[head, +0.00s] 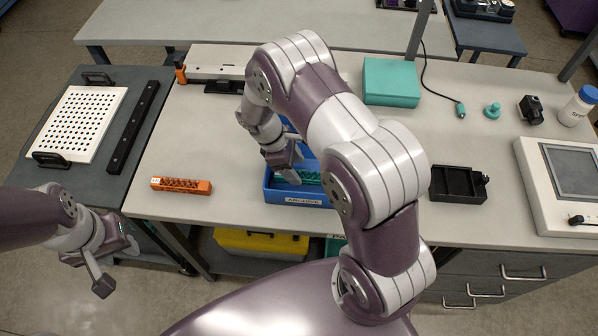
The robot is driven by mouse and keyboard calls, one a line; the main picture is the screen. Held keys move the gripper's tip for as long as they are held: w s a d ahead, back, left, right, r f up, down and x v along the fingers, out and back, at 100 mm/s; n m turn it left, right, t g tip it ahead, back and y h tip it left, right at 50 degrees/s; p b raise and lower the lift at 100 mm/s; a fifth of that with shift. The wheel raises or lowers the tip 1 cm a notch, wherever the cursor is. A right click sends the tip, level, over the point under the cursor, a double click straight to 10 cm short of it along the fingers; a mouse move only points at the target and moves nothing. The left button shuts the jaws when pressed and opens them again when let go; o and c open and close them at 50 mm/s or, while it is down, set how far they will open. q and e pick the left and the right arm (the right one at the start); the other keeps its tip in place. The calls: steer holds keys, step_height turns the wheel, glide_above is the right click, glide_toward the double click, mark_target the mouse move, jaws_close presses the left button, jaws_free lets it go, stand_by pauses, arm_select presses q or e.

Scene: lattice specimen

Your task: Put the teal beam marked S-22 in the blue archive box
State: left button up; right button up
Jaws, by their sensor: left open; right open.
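The blue archive box (290,197) stands near the front edge of the bench, with a white label reading ARCHIVE. A teal lattice beam (311,178) shows in the box, partly hidden by my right arm and gripper; no S-22 marking can be read. My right gripper (288,177) is open and points down into the box, close to the left part of the teal beam. I cannot tell whether it touches the beam. My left gripper (103,284) is open and empty, in front of the bench at the lower left.
An orange lattice beam (181,185) lies left of the box. A black tray (456,184) and a white device with a screen (568,190) are on the right. A teal case (391,82) stands behind. The bench between box and orange beam is clear.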

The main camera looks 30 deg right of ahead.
steer(key=b+v, duration=0.1)
steer(key=v, duration=0.5)
steer(key=shift+a+r, duration=0.15)
steer(key=shift+r, duration=0.1)
steer(key=s+r+m+t+y+p, duration=0.2)
steer(key=s+r+m+t+y, duration=0.1)
steer(key=s+r+m, duration=0.6)
steer(key=s+a+m+y, duration=0.1)
steer(key=s+m, duration=0.1)
steer(key=s, duration=0.1)
steer(key=shift+s+r+t, duration=0.2)
steer(key=shift+r+t, duration=0.2)
steer(key=shift+s, duration=0.15)
